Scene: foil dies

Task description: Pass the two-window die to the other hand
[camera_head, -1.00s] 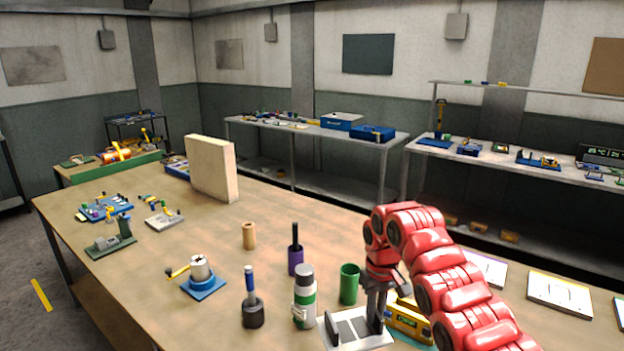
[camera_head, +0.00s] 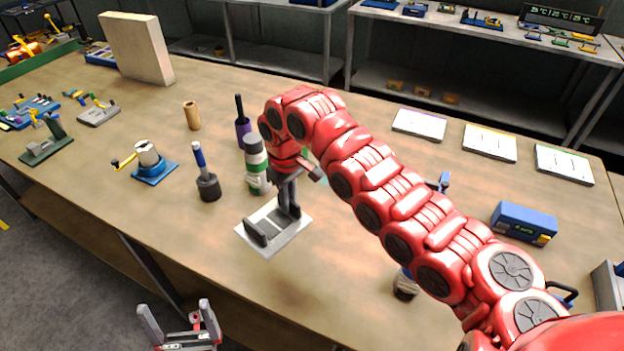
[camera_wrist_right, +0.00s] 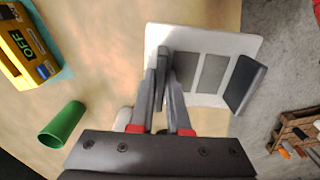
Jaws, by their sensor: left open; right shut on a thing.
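The two-window die (camera_head: 270,238) is a white plate with grey window panels and a dark upright grip at each end. It is near the table's front edge. My right gripper (camera_head: 289,190) is shut on the grip at its far right end. The right wrist view shows the die's plate (camera_wrist_right: 253,48) beyond my right gripper (camera_wrist_right: 165,62), with the other grip (camera_wrist_right: 245,85) free. I cannot tell whether the plate touches the table. My left gripper (camera_head: 180,320) is open and empty, low in front of the table edge, apart from the die.
A white-and-green bottle (camera_head: 255,165) stands just behind the die, and a blue-handled tool in a dark base (camera_head: 206,180) stands to its left. A green cup (camera_wrist_right: 62,124) and a yellow device (camera_wrist_right: 25,45) show in the right wrist view. The table left of the die's front is clear.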

